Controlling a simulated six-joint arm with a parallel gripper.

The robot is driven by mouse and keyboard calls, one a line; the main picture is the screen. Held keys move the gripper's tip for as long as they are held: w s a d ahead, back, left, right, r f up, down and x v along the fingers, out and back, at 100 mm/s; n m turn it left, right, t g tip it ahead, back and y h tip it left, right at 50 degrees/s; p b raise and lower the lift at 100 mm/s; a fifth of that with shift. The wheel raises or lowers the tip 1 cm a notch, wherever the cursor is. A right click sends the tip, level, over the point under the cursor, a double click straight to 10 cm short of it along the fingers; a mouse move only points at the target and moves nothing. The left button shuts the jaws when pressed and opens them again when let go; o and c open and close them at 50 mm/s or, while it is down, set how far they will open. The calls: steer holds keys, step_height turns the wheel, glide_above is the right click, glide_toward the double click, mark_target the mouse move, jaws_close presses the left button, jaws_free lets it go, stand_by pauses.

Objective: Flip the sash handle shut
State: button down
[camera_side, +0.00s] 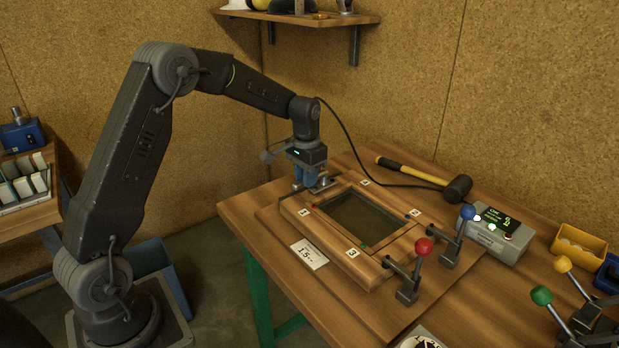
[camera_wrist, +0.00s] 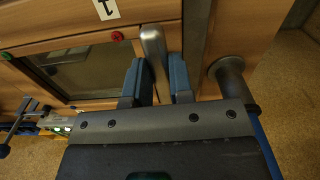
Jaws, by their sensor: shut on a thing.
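The wooden sash (camera_side: 378,263) with a dark glass pane lies in its frame on the bench in the side view. In the wrist view its wood (camera_wrist: 85,37) and pane fill the upper left. My gripper (camera_side: 308,182) is at the sash's far left corner. In the wrist view the blue fingers of my gripper (camera_wrist: 159,77) are on either side of a grey metal sash handle (camera_wrist: 153,42) and shut on it. The handle's lower end is hidden by my gripper. In the side view the handle (camera_side: 322,184) is small and partly covered by the fingers.
Red-knobbed (camera_side: 423,247) and blue-knobbed (camera_side: 467,212) lever clamps stand along the frame's right side. A mallet (camera_side: 456,189) lies behind, by a small display box (camera_side: 500,233). A paper label (camera_side: 309,254) lies in front. A round metal post (camera_wrist: 228,76) stands close beside my gripper.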

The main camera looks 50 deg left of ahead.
steer(key=shift+a+r+m, duration=0.1)
steer(key=shift+a+m, duration=0.15)
steer(key=shift+m, duration=0.15)
steer(key=c, duration=1)
jaws_free()
step_height(320, 180, up, 14)
